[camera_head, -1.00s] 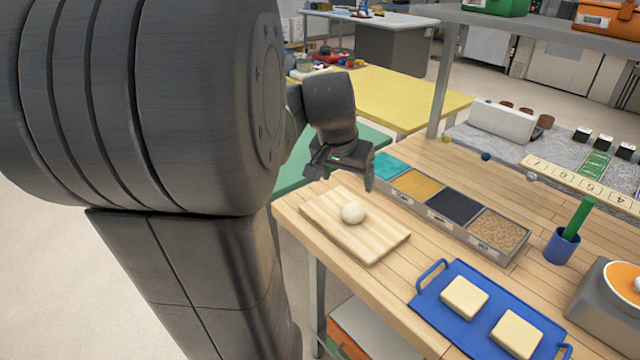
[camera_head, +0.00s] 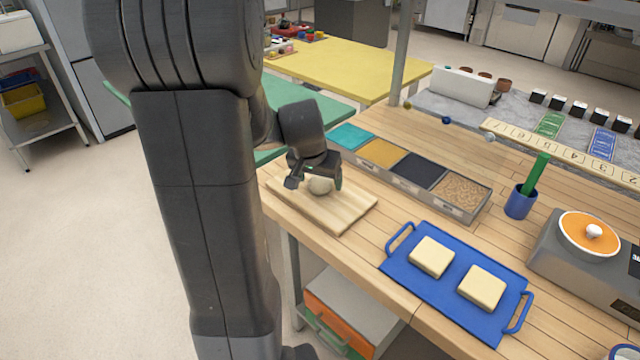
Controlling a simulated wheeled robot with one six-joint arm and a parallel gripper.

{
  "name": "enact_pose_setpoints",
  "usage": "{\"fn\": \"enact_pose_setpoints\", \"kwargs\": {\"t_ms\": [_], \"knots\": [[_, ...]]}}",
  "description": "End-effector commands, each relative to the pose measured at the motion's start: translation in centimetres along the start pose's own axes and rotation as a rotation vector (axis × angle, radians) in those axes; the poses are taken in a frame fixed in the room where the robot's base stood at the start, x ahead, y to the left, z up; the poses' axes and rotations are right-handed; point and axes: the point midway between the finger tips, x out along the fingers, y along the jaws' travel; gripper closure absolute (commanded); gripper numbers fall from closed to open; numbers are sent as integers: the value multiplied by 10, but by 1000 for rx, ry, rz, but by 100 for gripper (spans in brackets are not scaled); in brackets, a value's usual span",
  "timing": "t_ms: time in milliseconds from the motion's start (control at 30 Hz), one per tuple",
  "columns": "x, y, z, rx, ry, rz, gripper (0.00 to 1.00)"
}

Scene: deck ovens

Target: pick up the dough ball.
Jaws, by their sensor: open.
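The dough ball (camera_head: 320,184) is pale and round and sits on a light wooden board (camera_head: 345,212) at the left end of the wooden table. My gripper (camera_head: 316,184) is open, low over the board, with its fingers on either side of the ball in this view. The upper part of the ball is hidden behind the gripper. I cannot tell whether the fingers touch it.
A compartment tray (camera_head: 465,205) with several coloured fillings stands just behind the board. A blue tray (camera_head: 405,272) with two pale blocks lies to the right. A blue cup (camera_head: 519,203) holds a green stick. Bare table lies between the board and blue tray.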

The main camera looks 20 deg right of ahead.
Motion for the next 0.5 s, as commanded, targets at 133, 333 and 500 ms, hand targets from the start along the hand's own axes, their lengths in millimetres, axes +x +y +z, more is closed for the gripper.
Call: {"fn": "enact_pose_setpoints", "kwargs": {"t_ms": [133, 333, 500], "knots": [[7, 0, 0, -1, 0, 0, 23], [7, 0, 0, -1, 1, -1, 25], [7, 0, 0, -1, 1, -1, 58]]}}
